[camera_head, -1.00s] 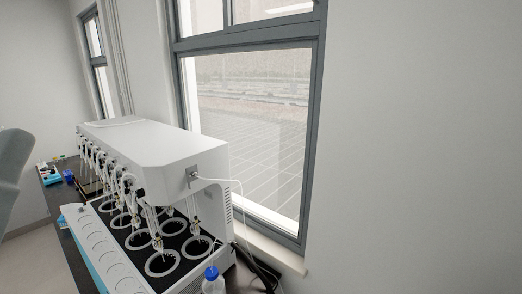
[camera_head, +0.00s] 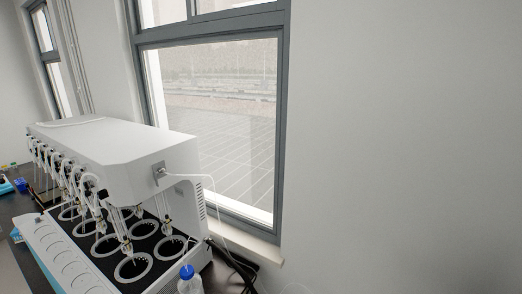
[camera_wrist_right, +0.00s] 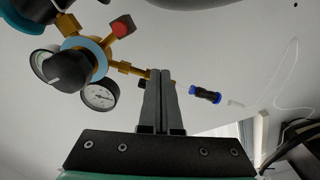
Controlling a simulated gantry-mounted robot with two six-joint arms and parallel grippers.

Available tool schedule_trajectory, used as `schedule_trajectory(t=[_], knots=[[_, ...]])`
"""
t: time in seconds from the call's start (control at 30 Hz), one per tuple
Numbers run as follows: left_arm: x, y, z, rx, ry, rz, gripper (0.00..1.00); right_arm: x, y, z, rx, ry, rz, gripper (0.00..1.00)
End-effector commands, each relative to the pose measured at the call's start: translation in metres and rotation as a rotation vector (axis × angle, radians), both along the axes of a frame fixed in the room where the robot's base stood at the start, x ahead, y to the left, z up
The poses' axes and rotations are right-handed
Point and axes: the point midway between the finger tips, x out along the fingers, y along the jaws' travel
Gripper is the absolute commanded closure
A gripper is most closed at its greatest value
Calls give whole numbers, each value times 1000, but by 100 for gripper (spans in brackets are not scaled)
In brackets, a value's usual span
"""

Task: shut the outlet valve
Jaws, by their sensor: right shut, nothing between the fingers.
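In the right wrist view a brass gas regulator (camera_wrist_right: 91,44) shows at upper left, with a large black knob (camera_wrist_right: 68,70), two round gauges and a small red piece (camera_wrist_right: 123,26). A brass outlet line (camera_wrist_right: 128,69) runs right from it to behind my fingers; beyond them is a black fitting with blue ends (camera_wrist_right: 205,94). My right gripper (camera_wrist_right: 160,72) is shut and empty, its fingertips in front of this line. The fingers hide part of the line, so I cannot make out the outlet valve's handle or whether they touch it. My left gripper is not in view.
A white multi-position distiller (camera_head: 110,145) stands on a dark bench at left in the head view, with a blue-capped bottle (camera_head: 189,283) at its front right. A window (camera_head: 215,110) is behind it. A thin clear tube (camera_wrist_right: 285,85) hangs at right in the right wrist view.

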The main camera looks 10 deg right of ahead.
Motion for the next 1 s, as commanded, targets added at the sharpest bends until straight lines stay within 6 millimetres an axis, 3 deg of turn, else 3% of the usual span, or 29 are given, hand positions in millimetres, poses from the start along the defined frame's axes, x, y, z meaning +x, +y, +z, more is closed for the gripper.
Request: schedule_trajectory(t=[0.53,1.0], knots=[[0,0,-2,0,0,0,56,-5,-2,-7,0,0,0,100],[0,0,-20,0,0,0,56,-48,34,-8,0,1,0,100]])
